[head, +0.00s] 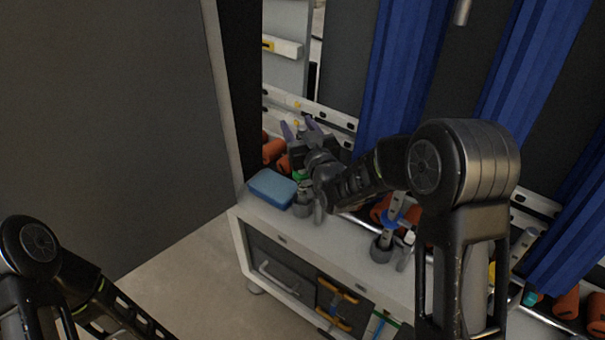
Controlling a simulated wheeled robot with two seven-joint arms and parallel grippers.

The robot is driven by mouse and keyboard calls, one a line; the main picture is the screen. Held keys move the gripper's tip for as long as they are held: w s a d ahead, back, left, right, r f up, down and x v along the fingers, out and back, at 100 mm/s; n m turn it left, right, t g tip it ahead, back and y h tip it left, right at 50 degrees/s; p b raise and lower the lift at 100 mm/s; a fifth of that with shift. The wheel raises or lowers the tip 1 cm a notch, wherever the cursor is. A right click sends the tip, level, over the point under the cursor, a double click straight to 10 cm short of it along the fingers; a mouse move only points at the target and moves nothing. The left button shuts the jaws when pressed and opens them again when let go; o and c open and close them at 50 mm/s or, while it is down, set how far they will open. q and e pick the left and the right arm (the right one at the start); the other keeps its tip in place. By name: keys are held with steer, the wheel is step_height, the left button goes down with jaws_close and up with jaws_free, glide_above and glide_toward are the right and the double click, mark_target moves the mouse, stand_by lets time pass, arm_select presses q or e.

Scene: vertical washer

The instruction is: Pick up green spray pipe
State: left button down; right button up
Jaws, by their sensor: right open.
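A small green part (298,175), which looks like the green spray pipe, shows just below my right gripper. It seems to stand in a grey round holder (303,199) on the white cabinet top. My wrist hides most of it. My right gripper (300,130) is open, with its fingers pointing away toward the wall, above and behind the green part. It appears empty, and I see no contact with the pipe. My left arm shows at the lower left, but its gripper is outside the picture.
A blue box (272,188) lies left of the holder. A pipe with a blue ring (394,208) stands in another grey holder (382,249) to the right. Orange items (273,151) sit along the back rail. Blue curtains (405,75) hang behind. The floor in front is clear.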

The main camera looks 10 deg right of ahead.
stand_by(0.5)
jaws_close()
stand_by(0.3)
stand_by(1.0)
